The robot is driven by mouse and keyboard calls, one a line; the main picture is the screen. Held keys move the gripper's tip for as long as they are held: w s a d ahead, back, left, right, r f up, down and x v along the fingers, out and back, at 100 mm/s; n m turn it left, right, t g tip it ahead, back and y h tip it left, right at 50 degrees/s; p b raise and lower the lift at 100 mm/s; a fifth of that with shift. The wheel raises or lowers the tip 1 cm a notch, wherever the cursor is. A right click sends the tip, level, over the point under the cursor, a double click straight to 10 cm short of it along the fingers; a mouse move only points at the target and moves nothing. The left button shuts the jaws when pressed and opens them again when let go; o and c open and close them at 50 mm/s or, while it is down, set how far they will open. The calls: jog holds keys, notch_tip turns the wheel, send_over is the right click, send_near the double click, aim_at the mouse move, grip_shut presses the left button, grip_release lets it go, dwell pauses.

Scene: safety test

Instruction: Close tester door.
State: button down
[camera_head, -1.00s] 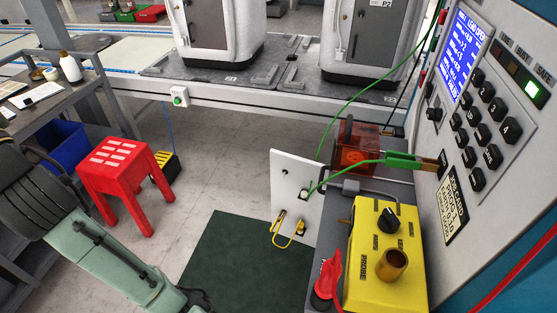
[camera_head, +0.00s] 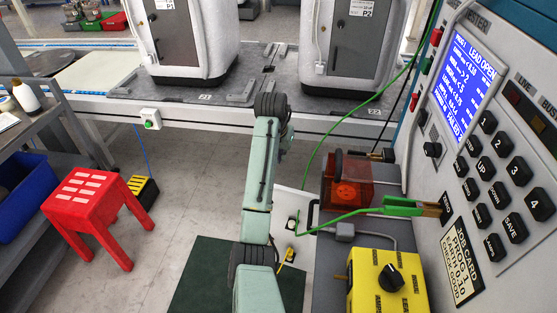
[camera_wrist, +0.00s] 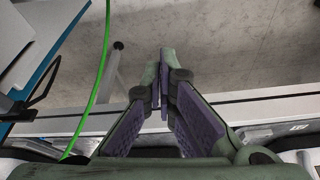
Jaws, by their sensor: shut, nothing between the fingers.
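The tester (camera_head: 480,150) is a grey panel at the right of the head view, with a lit blue screen and black buttons. My gripper (camera_wrist: 163,88) is shut and empty, apart from that panel and handle. Its fingers are not discernible in the head view.
An orange box (camera_head: 350,182) and a yellow box (camera_head: 387,282) sit on the bench. A red stool (camera_head: 88,205) stands left.

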notch_tip(320, 180, down, 8)
jog(key=s+p, duration=0.1)
jog(key=p, duration=0.2)
jog(key=shift+a+p, duration=0.25)
jog(key=shift+p, duration=0.15)
jog(key=shift+s+f, duration=0.1)
dwell(0.3)
